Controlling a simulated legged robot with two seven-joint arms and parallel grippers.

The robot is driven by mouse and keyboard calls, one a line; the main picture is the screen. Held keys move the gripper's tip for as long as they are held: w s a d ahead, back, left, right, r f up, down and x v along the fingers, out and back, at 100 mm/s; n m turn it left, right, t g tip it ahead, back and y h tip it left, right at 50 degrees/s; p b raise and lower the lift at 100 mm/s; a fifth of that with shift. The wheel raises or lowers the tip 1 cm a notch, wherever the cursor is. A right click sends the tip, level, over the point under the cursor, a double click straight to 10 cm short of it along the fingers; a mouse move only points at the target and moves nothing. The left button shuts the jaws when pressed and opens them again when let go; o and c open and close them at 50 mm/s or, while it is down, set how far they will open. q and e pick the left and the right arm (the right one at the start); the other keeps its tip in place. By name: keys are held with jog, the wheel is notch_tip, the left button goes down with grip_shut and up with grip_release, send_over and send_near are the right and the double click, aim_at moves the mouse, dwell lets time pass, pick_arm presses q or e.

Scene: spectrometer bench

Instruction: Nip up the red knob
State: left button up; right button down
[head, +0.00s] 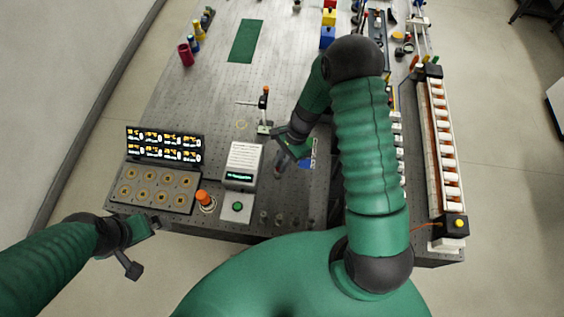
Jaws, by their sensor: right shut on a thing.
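An orange-red knob (204,197) stands on the near left part of the bench, beside the dial panel. I cannot tell if it is the red knob of the task. My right gripper (281,162) is low over the bench to the right of the white instrument box. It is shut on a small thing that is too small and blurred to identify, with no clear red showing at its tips. My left gripper (146,246) is open and empty off the bench's near left edge, apart from the knob.
The white instrument box (241,163) and a green button box (237,206) stand right of the orange-red knob. A dial panel (157,187) and lit display (165,146) lie left. A small post (264,103) stands behind. The bench's far left middle is mostly clear.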

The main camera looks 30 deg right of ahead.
jog(key=shift+a, duration=0.15)
jog(key=c, duration=1.6)
grip_release()
jog(key=shift+o, duration=1.1)
jog(key=b+v, duration=0.2)
jog(key=v, duration=1.4)
jog(key=shift+w+r+b, duration=0.2)
jog(key=shift+r+b, duration=0.1)
jog(key=shift+r, duration=0.1)
